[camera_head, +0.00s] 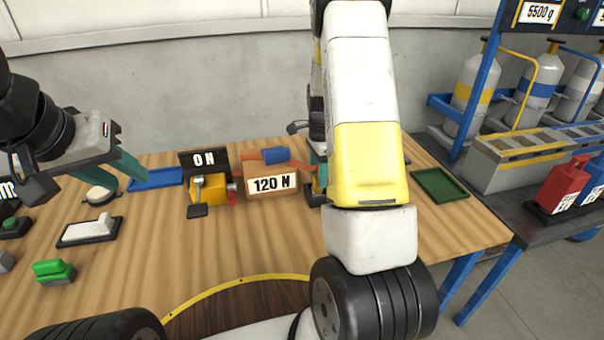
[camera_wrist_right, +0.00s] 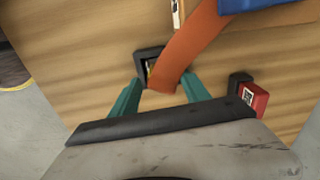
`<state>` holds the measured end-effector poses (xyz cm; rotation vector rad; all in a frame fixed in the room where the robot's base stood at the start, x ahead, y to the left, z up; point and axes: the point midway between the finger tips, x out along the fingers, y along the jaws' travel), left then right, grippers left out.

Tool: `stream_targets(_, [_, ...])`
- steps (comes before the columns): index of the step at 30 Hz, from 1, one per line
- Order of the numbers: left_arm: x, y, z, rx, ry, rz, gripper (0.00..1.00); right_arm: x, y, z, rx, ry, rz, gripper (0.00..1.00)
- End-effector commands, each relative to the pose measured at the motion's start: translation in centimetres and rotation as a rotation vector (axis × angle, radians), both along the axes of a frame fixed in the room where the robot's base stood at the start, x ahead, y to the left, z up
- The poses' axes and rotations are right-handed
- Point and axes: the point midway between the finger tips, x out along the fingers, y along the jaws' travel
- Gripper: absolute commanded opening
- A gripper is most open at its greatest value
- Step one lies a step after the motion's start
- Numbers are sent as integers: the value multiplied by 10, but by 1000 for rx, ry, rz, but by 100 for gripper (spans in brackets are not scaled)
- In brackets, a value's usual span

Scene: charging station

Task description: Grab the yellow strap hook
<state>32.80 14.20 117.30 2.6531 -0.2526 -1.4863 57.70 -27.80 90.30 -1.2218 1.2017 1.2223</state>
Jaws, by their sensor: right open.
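In the right wrist view, an orange strap (camera_wrist_right: 188,47) runs down between the two teal fingers of my right gripper (camera_wrist_right: 160,97). The fingers are open and apart, with the strap's end between them. A small yellow piece, likely the strap hook (camera_wrist_right: 149,69), shows beside the strap end inside a black square frame (camera_wrist_right: 140,57); the strap hides most of it. In the head view my right arm covers most of this area. My left gripper (camera_head: 112,168) is open and empty above the table's left part, far from the strap.
The strap with its blue buckle (camera_head: 261,155) lies over a box marked 120 N (camera_head: 272,181). Left of it stands a yellow device (camera_head: 209,190) with a gauge. A green tray (camera_head: 440,185) lies at right, a blue tray (camera_head: 155,179) at left. The front table middle is clear.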

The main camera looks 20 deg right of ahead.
Motion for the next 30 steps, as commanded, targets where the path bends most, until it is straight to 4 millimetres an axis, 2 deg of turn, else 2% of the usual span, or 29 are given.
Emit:
stream_targets(1, [0,0,0,0,0,0,36,-1,0,-9,1,3,-1,55])
stream_targets(5, [0,0,0,0,0,0,36,-1,0,-22,1,1,0,55])
stream_targets(13, [0,0,0,0,0,0,36,0,0,-24,0,0,1,55])
stream_targets(21, [0,0,0,0,0,0,36,0,0,-24,0,-1,1,2])
stream_targets(30, [0,0,0,0,0,0,36,0,0,-24,0,-1,1,0])
